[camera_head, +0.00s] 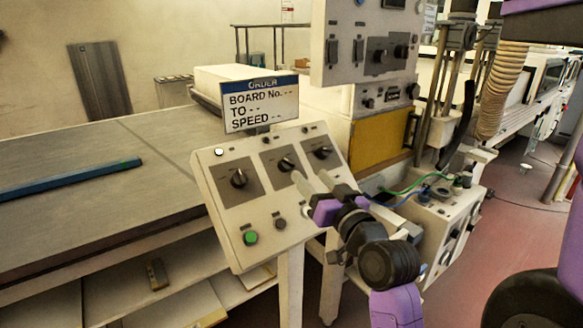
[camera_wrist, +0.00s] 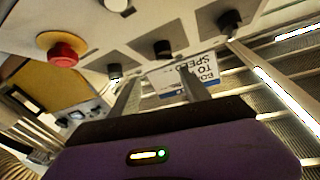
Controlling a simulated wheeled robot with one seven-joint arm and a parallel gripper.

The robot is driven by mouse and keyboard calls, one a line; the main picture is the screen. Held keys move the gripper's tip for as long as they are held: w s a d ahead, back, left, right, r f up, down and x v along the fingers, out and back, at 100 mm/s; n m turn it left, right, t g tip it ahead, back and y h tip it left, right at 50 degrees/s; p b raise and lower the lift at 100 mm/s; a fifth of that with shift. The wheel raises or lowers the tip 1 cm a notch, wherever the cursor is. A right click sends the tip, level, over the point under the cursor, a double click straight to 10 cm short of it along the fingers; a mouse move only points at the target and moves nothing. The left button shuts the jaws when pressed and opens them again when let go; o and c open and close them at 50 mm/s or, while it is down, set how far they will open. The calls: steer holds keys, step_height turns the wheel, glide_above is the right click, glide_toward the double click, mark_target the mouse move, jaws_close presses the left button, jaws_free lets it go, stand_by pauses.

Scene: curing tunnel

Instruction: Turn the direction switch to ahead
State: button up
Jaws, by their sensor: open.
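A sloped control panel (camera_head: 222,205) carries three dark rotary knobs: left (camera_head: 239,178), middle (camera_head: 285,164) and right (camera_head: 320,152). Their labels are too small to read, so I cannot tell which is the direction switch or where it points. My gripper (camera_head: 311,180) is open and empty, in front of the panel's right half, its fingertips near the middle and right knobs. In the wrist view the fingers (camera_wrist: 158,73) stand apart, with the middle knob (camera_wrist: 162,48) seen between and beyond them. I see no contact with a knob.
An order sign (camera_head: 260,104) stands behind the panel, its board, destination and speed lines showing dashes. A green button (camera_head: 251,237) and a dark button (camera_head: 280,223) sit low on the panel. The wrist view shows a red mushroom button (camera_wrist: 64,55). A conveyor bed (camera_head: 80,190) lies left.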

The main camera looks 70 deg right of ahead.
mark_target(289, 165)
steer(key=w+d, duration=0.1)
steer(key=w, duration=0.1)
steer(key=w+d+n+y+p, duration=0.1)
steer(key=w+d, duration=0.1)
steer(key=w, duration=0.1)
steer(key=w+d+y, duration=0.1)
steer(key=w+d, duration=0.1)
steer(key=shift+w+f, duration=0.15)
steer(key=shift+f, duration=0.2)
steer(key=shift+a+p, duration=0.1)
steer(key=shift+p, duration=0.25)
jaws_close()
